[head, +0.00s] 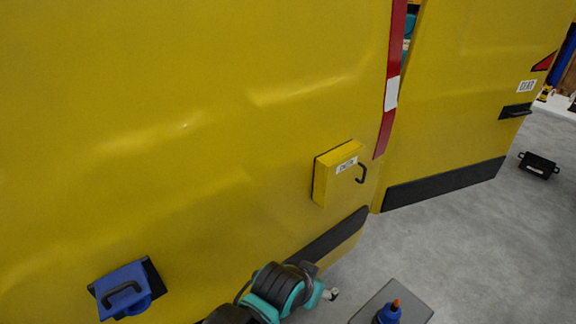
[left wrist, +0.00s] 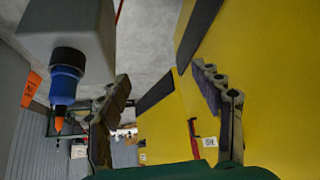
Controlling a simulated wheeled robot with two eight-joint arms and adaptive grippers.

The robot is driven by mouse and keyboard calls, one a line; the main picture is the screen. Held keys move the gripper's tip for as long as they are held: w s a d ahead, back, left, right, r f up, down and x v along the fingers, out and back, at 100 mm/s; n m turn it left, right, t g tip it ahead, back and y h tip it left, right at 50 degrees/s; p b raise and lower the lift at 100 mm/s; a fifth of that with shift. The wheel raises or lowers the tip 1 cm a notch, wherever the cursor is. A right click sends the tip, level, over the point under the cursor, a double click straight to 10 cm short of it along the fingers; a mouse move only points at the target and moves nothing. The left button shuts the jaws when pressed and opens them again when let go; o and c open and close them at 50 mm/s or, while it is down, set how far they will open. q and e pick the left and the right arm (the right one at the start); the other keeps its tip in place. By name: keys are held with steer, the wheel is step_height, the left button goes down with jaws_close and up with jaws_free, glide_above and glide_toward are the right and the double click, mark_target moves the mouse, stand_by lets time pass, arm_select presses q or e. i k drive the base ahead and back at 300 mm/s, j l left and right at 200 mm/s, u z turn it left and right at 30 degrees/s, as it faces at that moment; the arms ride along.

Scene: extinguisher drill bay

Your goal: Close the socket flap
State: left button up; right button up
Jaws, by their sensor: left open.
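The blue socket flap (head: 122,286) with a black handle is at the lower left of the head view, on a black plate on the yellow panel. It appears to stand out from the panel, with a round blue part below it; its exact angle is hard to tell. My left gripper (left wrist: 166,105) is open in the left wrist view, with nothing between its fingers. The yellow panel lies close by its right finger. In the head view my left arm is low in the middle, right of the flap. The flap is not seen in the left wrist view. My right gripper is not in view.
A yellow box (head: 332,182) with a label and black hook sticks out of the panel. A grey stand (head: 410,300) holding a blue, orange-tipped object (head: 389,311) is right of my left arm. A black box (head: 538,165) lies on the floor at far right.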

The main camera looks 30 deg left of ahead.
mark_target(116, 292)
steer(key=k+j+u, duration=0.15)
steer(key=u, duration=0.95)
steer(key=l+u, duration=0.1)
steer(key=u, duration=0.7)
steer(key=l+u, duration=0.15)
steer(key=u, duration=0.65)
